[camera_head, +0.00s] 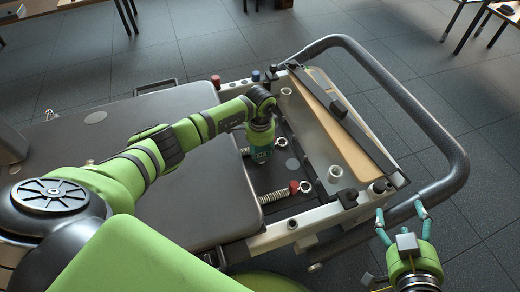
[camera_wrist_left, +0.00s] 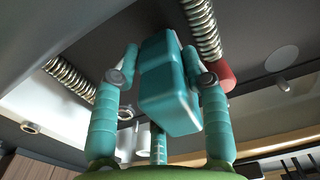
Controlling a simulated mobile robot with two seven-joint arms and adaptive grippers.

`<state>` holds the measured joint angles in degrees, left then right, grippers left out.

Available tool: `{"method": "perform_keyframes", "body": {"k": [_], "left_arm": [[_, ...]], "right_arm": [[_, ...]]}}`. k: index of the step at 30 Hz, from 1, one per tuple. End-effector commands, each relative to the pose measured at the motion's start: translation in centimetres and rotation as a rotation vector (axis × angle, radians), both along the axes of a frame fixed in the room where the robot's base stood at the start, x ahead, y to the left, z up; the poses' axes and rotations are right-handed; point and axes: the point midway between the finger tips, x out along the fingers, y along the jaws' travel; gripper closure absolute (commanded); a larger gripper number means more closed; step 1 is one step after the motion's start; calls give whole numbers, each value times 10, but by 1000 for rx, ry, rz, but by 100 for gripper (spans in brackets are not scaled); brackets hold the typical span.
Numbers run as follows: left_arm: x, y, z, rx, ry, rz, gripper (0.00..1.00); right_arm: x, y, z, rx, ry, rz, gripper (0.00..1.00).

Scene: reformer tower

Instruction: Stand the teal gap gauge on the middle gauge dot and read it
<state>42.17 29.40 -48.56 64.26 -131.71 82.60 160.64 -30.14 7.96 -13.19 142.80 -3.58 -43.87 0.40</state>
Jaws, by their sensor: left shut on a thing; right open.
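My left gripper (camera_head: 261,158) points down into the open frame beside the dark padded carriage. In the left wrist view its teal fingers (camera_wrist_left: 160,90) are shut on the teal gap gauge (camera_wrist_left: 168,85), a rounded block between them. In the head view, the gauge cannot be told apart from the teal fingers. A round grey dot (camera_head: 293,163) shows on the dark bed just right of the gripper, and a pale dot shows in the wrist view (camera_wrist_left: 282,58). Whether the gauge touches the bed is unclear. My right gripper (camera_head: 402,224) is open and empty, outside the frame's near right corner.
Coil springs, one with a red end (camera_head: 293,187), lie in the frame near the left gripper. The padded carriage (camera_head: 200,200) is left. A tan board with a black bar (camera_head: 345,120) and a thick black rail (camera_head: 455,150) border the right.

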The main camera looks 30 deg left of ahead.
Motion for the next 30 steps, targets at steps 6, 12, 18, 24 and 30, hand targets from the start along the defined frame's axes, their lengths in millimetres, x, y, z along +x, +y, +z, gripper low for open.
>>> {"method": "perform_keyframes", "body": {"k": [6, 12, 18, 24, 30], "left_arm": [[0, 0, -4, 0, 0, 0, 92], [0, 0, -12, 0, 1, 0, 92], [0, 0, -10, 0, 0, 0, 28], [0, 0, -10, 1, 1, 0, 28], [1, 0, 9, 0, -4, -2, 28]], "right_arm": [[0, 0, -3, 0, 0, 0, 28], [0, 0, -6, 0, 0, 0, 28], [0, 0, -5, 0, 0, 0, 28], [0, 0, -5, 0, 0, 0, 28], [0, 0, -5, 0, 0, 0, 28]]}}
